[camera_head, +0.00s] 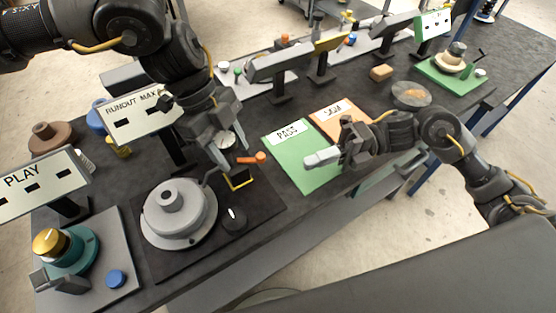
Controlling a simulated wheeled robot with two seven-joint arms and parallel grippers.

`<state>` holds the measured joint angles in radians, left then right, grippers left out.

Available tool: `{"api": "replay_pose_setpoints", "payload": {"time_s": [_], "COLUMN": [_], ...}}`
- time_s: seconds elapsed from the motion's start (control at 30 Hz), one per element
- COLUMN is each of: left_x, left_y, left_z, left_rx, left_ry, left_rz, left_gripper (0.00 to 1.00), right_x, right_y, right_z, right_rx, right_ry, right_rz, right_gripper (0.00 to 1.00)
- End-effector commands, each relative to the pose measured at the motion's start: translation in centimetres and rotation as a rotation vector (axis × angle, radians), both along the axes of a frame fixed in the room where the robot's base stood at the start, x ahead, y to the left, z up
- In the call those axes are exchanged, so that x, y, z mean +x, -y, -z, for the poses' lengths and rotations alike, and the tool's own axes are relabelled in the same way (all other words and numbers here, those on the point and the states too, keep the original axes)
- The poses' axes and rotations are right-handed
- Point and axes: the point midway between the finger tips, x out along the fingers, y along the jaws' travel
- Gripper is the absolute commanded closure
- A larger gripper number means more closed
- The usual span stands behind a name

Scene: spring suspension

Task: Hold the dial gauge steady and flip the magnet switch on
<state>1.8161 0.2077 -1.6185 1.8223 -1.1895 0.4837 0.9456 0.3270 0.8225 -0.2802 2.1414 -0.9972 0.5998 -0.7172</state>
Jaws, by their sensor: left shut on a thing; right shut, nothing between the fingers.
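The dial gauge (226,139), with a round pale face, is partly hidden by my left gripper (226,165). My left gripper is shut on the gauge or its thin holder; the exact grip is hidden. A black round knob with a white mark (234,218), which looks like the magnet switch, sits on the dark plate below and right of the grey round hub (178,212). My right gripper (310,160) is shut and empty, above the green PASS mat and well to the right of the knob.
The green PASS mat (288,143) lies beside an orange mat (335,112). An orange-ended tool (256,158) and a yellow frame (240,179) are near the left gripper. A RUNOUT MAX sign (136,111) stands behind. A teal and gold fixture (68,248) is at left.

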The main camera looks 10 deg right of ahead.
Motion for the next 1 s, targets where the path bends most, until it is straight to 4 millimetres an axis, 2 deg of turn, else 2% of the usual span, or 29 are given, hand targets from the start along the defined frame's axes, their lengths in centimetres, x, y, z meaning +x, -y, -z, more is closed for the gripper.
{"api": "replay_pose_setpoints", "payload": {"time_s": [0.1,0.2,0.4,0.77,0.87,1.0], "left_x": [0.0,0.0,0.0,0.0,0.0,0.0], "left_y": [0.0,0.0,0.0,0.0,0.0,0.0], "left_z": [-0.1,-0.1,-0.1,-0.1,-0.1,-0.1], "left_rx": [-0.002,-0.002,-0.001,-0.001,-0.001,-0.001], "left_ry": [0.0,0.0,0.001,0.001,0.001,0.001], "left_rz": [0.001,0.001,0.0,0.0,0.0,0.0], "left_gripper": [0.9,0.9,0.9,0.9,0.9,0.9], "right_x": [-0.4,-0.6,-0.7,-0.7,-0.7,-0.8], "right_y": [1.9,2.9,3.7,3.6,2.8,0.7], "right_z": [1.2,1.7,2.0,2.0,2.0,1.9], "right_rx": [0.018,0.026,0.031,0.032,0.032,0.037], "right_ry": [-0.063,-0.092,-0.114,-0.114,-0.113,-0.111], "right_rz": [0.052,0.079,0.1,0.1,0.099,0.096], "right_gripper": [1.0,1.0,1.0,1.0,1.0,1.0]}}
